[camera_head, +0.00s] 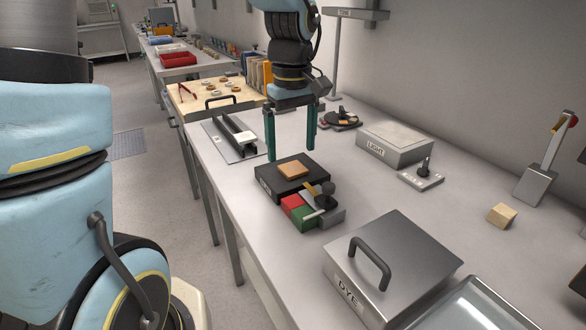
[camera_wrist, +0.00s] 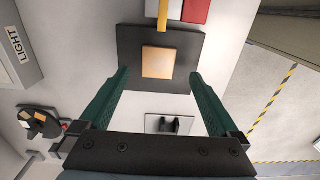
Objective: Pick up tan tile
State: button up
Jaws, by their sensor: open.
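The tan tile (camera_head: 294,169) lies flat on top of a black block (camera_head: 268,190) on the bench. In the wrist view the tan tile (camera_wrist: 159,62) sits near the middle of the black square top (camera_wrist: 128,45), ahead of and between my fingers. My gripper (camera_head: 290,148) has two green fingers pointing down, spread wide and empty. It is above the black block, around the tile's far side. In the wrist view my gripper (camera_wrist: 160,80) is open, with one finger on each side. I cannot tell its exact height above the tile.
Red and green blocks (camera_head: 300,213) with a small black-knobbed lever adjoin the black block at the front. A DYE box (camera_head: 415,250) with a handle stands nearer. A LIGHT box (camera_head: 395,143) is behind right. A small wooden block (camera_head: 501,216) lies right. Bare bench separates these.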

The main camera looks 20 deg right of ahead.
aim_at(293, 168)
jog(key=shift+d+f, duration=0.1)
jog(key=shift+f, duration=1.85)
jog(key=shift+r, duration=0.1)
grip_shut()
